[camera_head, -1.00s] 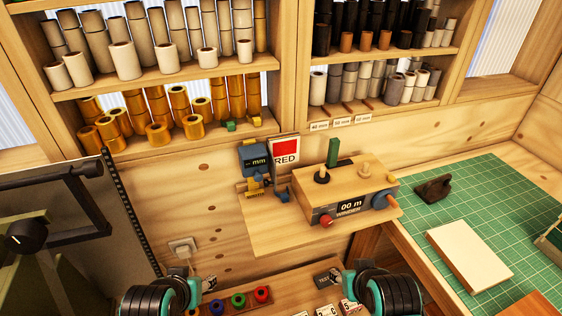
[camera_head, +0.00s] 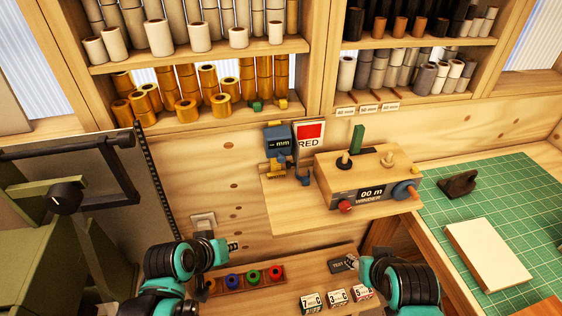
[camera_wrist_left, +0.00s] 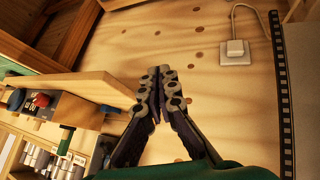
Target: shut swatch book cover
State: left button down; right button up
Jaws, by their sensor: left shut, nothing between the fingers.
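A pale cream block (camera_head: 486,254), perhaps the swatch book, lies flat on the green cutting mat at the right of the head view. I cannot make out a separate cover on it. My left gripper (camera_head: 235,245) is at lower centre-left, far from that block, in front of the wooden wall. In the left wrist view its fingertips (camera_wrist_left: 154,75) meet and hold nothing. My right gripper (camera_head: 352,262) is at lower centre, left of the mat, beside a dark TEST label; its fingers are too small to read.
A winder box (camera_head: 365,184) stands on a wooden ledge, with a RED card (camera_head: 309,135) behind. A lower shelf holds coloured spools (camera_head: 252,278) and numbered blocks (camera_head: 337,297). Foil rolls fill the shelves above. The green mat (camera_head: 495,192) has free room around the block and a dark object (camera_head: 458,183).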

pick_arm(q)
jog(key=w+r+n+t+h+p, duration=0.3)
jog(key=w+r+n+t+h, duration=0.45)
jog(key=w+r, duration=0.25)
jog(key=w+d+b, duration=0.1)
jog(key=w+d, duration=0.7)
jog(key=d, duration=0.2)
jog(key=shift+w+f+g+h+b, duration=0.3)
jog(key=shift+w+g+h+b, duration=0.05)
pick_arm(e)
jog(key=shift+w+r, duration=0.1)
jog(key=shift+r, duration=0.7)
pick_arm(q)
jog(key=shift+d+n, duration=0.15)
jog(key=shift+n, duration=0.2)
